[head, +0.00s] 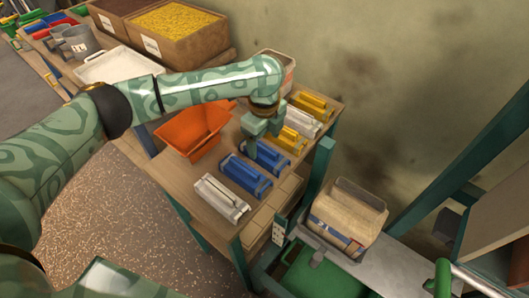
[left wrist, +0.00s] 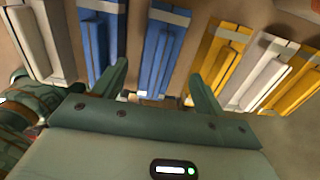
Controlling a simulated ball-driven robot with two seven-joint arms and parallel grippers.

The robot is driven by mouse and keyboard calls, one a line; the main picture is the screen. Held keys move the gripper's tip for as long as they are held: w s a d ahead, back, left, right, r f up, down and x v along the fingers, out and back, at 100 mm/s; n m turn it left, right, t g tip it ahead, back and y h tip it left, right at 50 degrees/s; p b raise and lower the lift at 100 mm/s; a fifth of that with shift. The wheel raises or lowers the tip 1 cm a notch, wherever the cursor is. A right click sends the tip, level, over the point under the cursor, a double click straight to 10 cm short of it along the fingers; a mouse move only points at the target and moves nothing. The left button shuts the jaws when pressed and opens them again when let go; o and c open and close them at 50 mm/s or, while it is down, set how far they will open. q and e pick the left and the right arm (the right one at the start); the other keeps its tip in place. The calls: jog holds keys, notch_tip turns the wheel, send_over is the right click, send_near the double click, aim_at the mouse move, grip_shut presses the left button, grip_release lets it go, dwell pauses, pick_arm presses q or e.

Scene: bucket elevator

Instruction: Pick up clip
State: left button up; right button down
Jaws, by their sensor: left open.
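Several clips lie in a row on the wooden table. In the head view I see a white clip (head: 221,198), a blue clip (head: 243,176), a second blue clip (head: 268,158), a yellow clip (head: 288,141), another white clip (head: 306,121) and a yellow clip (head: 315,104). My left gripper (head: 260,139) is open and empty above the second blue clip and partly hides it. In the left wrist view its fingers (left wrist: 159,78) stand apart, with the second blue clip (left wrist: 161,45) between them in the picture. My right gripper is not in view.
An orange bin (head: 190,132) stands left of the clips. Behind stand a box of yellow grain (head: 185,48) and a white tray (head: 118,66). A green post (head: 318,165) rises at the table's edge.

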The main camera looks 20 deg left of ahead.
aim_at(264, 145)
pick_arm(q)
notch_tip(264, 145, down, 4)
jog(key=shift+a+f+b, duration=0.1)
jog(key=shift+f+b, duration=0.05)
jog(key=shift+b, duration=0.75)
jog(key=shift+s+r, duration=0.1)
jog(key=shift+r, duration=0.1)
jog(key=c, duration=1.1)
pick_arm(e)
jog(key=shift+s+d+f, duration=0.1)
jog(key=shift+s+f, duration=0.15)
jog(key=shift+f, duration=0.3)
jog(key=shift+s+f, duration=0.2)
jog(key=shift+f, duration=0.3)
pick_arm(q)
jog(key=shift+o, duration=0.2)
jog(key=shift+r, duration=0.1)
